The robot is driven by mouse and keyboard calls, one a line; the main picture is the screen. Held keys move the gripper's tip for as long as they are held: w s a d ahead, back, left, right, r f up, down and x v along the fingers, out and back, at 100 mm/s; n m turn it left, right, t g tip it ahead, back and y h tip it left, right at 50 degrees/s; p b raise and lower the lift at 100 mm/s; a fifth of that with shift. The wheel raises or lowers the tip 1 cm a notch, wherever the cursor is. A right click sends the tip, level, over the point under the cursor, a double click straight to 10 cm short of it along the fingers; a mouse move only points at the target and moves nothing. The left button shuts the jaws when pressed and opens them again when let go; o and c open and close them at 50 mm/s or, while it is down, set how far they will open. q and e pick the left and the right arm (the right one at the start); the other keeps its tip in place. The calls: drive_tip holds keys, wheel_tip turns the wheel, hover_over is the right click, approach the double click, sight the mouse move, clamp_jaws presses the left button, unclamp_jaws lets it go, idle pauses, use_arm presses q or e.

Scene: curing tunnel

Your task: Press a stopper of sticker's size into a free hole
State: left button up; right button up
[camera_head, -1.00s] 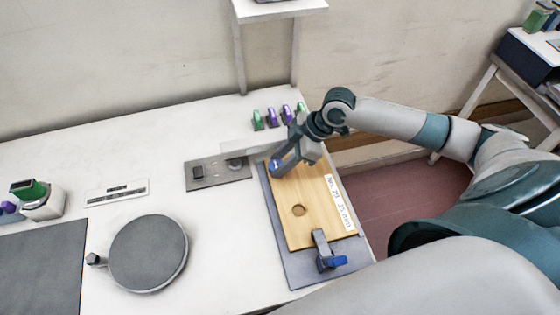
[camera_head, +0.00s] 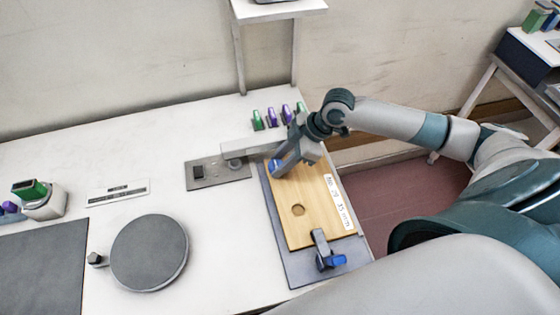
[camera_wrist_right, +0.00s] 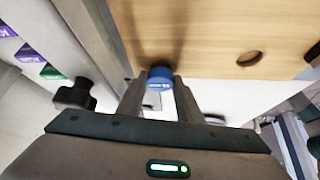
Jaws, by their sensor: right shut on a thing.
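My right gripper (camera_wrist_right: 160,98) is shut on a blue piece (camera_wrist_right: 159,77) with a small white mark. I cannot tell whether it is a stopper or a clamp handle. In the head view this gripper (camera_head: 279,164) is at the far end of the wooden board (camera_head: 290,228), and its wrist hides part of that end. The board has one open round hole (camera_head: 298,210), also visible in the wrist view (camera_wrist_right: 250,58). A white sticker (camera_head: 338,202) with print too small to read surely lies along its right edge. My left gripper is out of view.
A blue-handled clamp (camera_head: 325,253) holds the board's near end on a grey base plate (camera_head: 300,274). Green and purple pieces (camera_head: 271,116) stand in a row behind. A dark plate (camera_head: 208,180) with a knob and a round grey disc (camera_head: 150,253) lie left.

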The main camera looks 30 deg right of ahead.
drive_tip(key=shift+p, duration=0.65)
idle(0.9)
drive_tip(key=shift+f, duration=0.35)
idle(0.9)
drive_tip(key=o, duration=1.1)
drive_tip(key=shift+o, duration=0.3)
drive_tip(key=shift+o, duration=1.4)
drive_tip(key=shift+r, duration=0.1)
drive_tip(key=shift+w+d+r, duration=0.1)
drive_tip(key=shift+w, duration=0.05)
drive_tip(key=shift+c, duration=0.5)
